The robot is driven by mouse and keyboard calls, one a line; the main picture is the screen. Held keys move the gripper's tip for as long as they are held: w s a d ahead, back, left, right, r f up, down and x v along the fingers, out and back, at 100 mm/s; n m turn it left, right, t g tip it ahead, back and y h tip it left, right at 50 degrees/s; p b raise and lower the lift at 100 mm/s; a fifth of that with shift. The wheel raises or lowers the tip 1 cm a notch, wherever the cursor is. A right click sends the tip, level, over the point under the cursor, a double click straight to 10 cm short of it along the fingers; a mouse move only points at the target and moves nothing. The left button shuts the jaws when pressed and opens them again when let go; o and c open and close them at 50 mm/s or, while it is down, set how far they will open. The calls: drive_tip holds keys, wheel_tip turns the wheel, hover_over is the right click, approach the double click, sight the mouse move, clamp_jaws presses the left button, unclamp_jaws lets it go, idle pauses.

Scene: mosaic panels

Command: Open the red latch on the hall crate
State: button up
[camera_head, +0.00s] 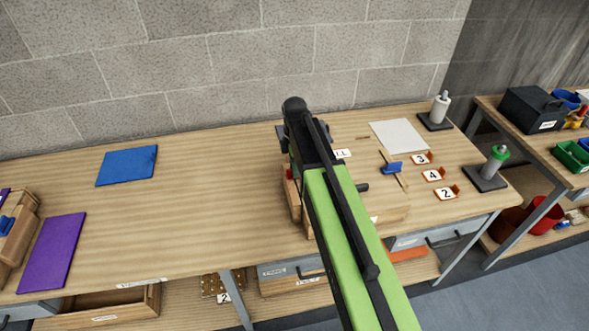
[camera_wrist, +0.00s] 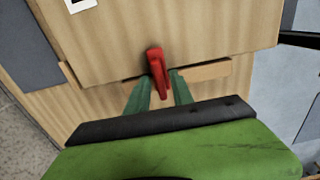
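The red latch (camera_wrist: 157,68) sits on the wooden face of the hall crate (camera_wrist: 215,40) in the wrist view. It hangs down across a wooden strip. My gripper (camera_wrist: 161,82) has its green fingers on either side of the latch, with narrow gaps that look open; contact is hard to judge. In the head view the crate (camera_head: 385,210) stands on the bench, largely hidden behind my green arm. A label ending in "LL" shows beside the arm.
Numbered tiles (camera_head: 432,175), a blue piece (camera_head: 392,168) and a white sheet (camera_head: 397,134) lie right of my arm. Two posted stands (camera_head: 485,178) are farther right. A blue panel (camera_head: 127,165) and purple panel (camera_head: 52,250) lie left; the bench between is clear.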

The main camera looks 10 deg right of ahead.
clamp_jaws()
drive_tip(key=shift+m, duration=0.3)
drive_tip(key=m, duration=0.2)
drive_tip(key=shift+s+m, duration=0.3)
drive_tip(key=shift+m, duration=0.1)
drive_tip(key=m, duration=0.3)
drive_tip(key=shift+s+a+m, duration=0.2)
drive_tip(key=shift+s+m, duration=0.05)
drive_tip(key=shift+m, duration=0.05)
drive_tip(key=m, duration=0.5)
drive_tip(key=shift+s+a, duration=0.3)
drive_tip(key=shift+s+a+m, duration=0.1)
drive_tip(key=shift+a+m, duration=0.1)
drive_tip(key=shift+m, duration=1)
drive_tip(key=shift+a+m, duration=0.15)
drive_tip(key=shift+m, duration=1.05)
